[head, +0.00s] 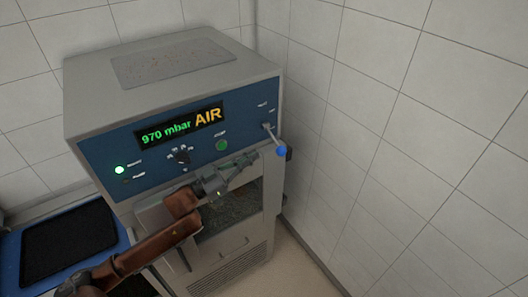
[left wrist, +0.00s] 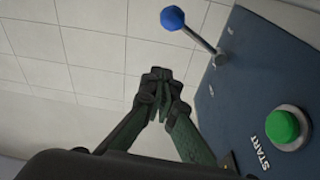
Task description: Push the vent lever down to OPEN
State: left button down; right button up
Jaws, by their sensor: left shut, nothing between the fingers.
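The vent lever (head: 275,137) is a thin metal rod with a blue ball at its end, on the right side of the blue control panel. In the head view it slants down and to the right from its pivot. My left gripper (head: 250,158) is shut and empty, in front of the panel, left of the blue ball and slightly lower in the picture. In the left wrist view the lever (left wrist: 196,38) shows above and right of the shut fingertips (left wrist: 160,76), with a visible gap. Its label is too small to read surely. My right gripper is not in view.
The grey oven cabinet (head: 160,85) has a lit display (head: 180,125) reading "970 mbar AIR", a black knob (head: 182,157) and a green START button (head: 222,145). A tiled wall (head: 400,130) stands close on the right. A dark tray (head: 68,243) lies at lower left.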

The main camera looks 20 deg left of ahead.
pick_arm(q)
jog(key=shift+v, duration=1.65)
jog(key=shift+r, duration=0.1)
